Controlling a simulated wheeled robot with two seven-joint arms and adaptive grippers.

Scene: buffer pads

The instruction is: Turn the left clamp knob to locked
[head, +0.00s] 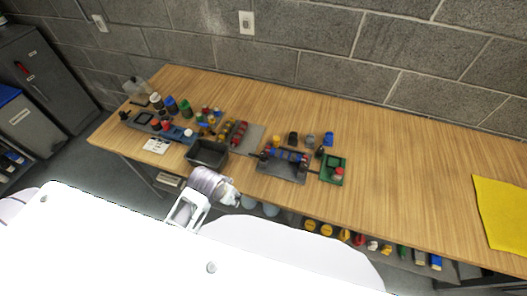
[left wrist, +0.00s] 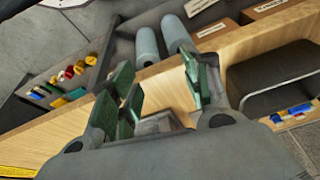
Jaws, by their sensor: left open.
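The clamp fixture (head: 284,163) sits on the wooden table, right of a black bin. It is a grey base with blue and red parts and small dark projections at its ends. The left clamp knob is too small to tell apart, and its setting cannot be read. My left gripper (head: 235,197) is in front of the table's front edge, left of and nearer than the fixture, apart from it. In the left wrist view my left gripper (left wrist: 162,88) is open, with green pads spread and nothing held between them. My right gripper is not in view.
The black bin (head: 207,154) stands near the front edge. Several small parts crowd the table's left. A yellow cloth (head: 502,212) lies far right; table between is clear. Below is a shelf with coloured items.

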